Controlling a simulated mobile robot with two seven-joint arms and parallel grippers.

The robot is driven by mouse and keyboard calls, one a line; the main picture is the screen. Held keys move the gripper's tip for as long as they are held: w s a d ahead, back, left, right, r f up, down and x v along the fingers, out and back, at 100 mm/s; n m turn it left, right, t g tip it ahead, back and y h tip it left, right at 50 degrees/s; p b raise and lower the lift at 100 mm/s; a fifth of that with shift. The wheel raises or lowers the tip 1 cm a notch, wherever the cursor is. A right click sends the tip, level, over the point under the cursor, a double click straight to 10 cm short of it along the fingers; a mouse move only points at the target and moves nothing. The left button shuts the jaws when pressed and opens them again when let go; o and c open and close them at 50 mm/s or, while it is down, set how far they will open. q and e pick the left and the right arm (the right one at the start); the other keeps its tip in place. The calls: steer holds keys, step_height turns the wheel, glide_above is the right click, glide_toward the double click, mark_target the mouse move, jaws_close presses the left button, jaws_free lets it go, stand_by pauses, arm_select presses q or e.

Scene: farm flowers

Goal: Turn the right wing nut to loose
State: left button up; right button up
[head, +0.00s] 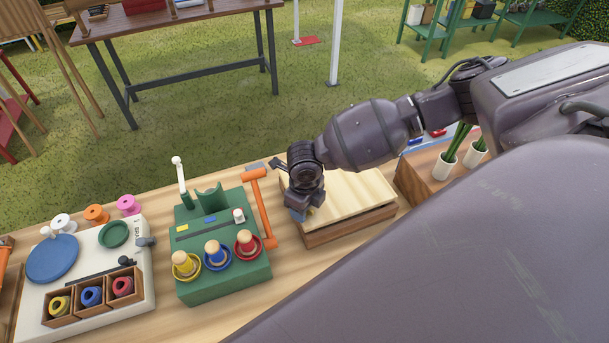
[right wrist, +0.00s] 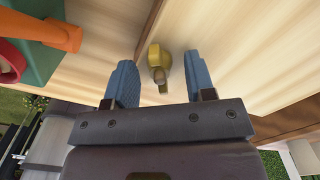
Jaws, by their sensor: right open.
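A brass-yellow wing nut (right wrist: 155,58) sits on a bolt on the light wooden press board (right wrist: 240,50) in the right wrist view. My right gripper (right wrist: 159,64) is open, with one blue finger on each side of the wing nut. Gaps show between the nut and both fingers. In the head view my right gripper (head: 300,212) points down over the left end of the wooden press (head: 350,195) and hides the wing nut. A second wing nut is not visible. My left gripper is not in view.
A green stand (head: 222,280) with an orange handle (head: 258,205) stands close to the left of the press. A wooden box with white cups (head: 447,166) stands to its right. A white board (head: 140,290) with spools lies farther left.

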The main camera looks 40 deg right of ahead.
step_height(320, 180, up, 10)
steer(key=shift+r, duration=0.15)
stand_by(0.3)
